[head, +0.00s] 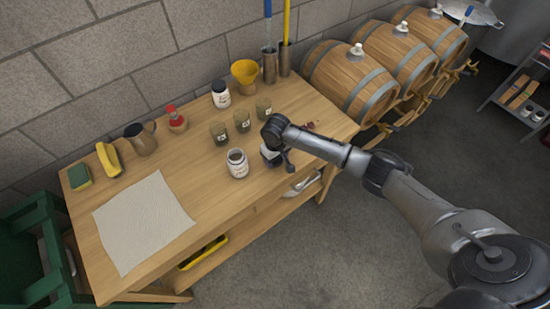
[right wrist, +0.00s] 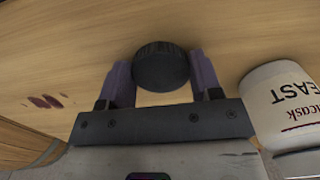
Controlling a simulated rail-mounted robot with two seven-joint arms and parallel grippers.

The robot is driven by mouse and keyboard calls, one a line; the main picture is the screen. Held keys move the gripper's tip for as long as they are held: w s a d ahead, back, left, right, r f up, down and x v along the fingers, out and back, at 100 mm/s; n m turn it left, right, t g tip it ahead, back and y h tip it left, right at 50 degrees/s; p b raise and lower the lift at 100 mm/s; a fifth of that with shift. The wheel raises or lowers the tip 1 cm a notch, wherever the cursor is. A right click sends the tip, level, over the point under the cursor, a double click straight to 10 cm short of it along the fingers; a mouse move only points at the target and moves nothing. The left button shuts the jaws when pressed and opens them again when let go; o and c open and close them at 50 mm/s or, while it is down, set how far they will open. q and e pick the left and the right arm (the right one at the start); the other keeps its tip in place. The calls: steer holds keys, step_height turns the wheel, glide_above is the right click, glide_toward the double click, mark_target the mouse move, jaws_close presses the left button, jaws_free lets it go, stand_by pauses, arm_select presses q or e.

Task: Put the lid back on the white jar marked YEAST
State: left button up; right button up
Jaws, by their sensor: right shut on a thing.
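The white jar marked YEAST (head: 237,164) stands upright and open near the table's front edge, its dark mouth showing. In the right wrist view the jar (right wrist: 285,105) is at the right edge, with "EAST" readable. My right gripper (right wrist: 162,75) is shut on a round black ribbed lid (right wrist: 162,66), held between its two purple fingers. In the head view my right gripper (head: 276,157) is just right of the jar and apart from it; the lid is hidden there. Its height over the table is hard to tell. My left gripper is not in view.
A black-lidded white jar (head: 220,94), several small labelled cups (head: 242,121) and a yellow funnel (head: 245,73) stand behind the open jar. A pale cloth (head: 144,222) lies to the left. Dark red stains (right wrist: 44,101) mark the wood. Barrels (head: 350,80) stand beyond the table's right end.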

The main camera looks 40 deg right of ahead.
steer(key=shift+r, duration=0.5)
steer(key=r, duration=0.1)
steer(key=r+p, duration=0.1)
steer(key=r, duration=0.1)
steer(key=shift+s+d+r, duration=0.2)
steer(key=shift+d+r, duration=0.05)
steer(key=shift+r, duration=0.1)
arm_select(q)
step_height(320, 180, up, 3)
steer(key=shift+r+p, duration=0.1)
steer(key=shift+p, duration=0.95)
arm_select(e)
steer(key=s+d+r, duration=0.6)
steer(key=s+d, duration=0.1)
steer(key=s, duration=0.1)
steer(key=shift+s+r, duration=0.15)
steer(key=shift+s, duration=0.05)
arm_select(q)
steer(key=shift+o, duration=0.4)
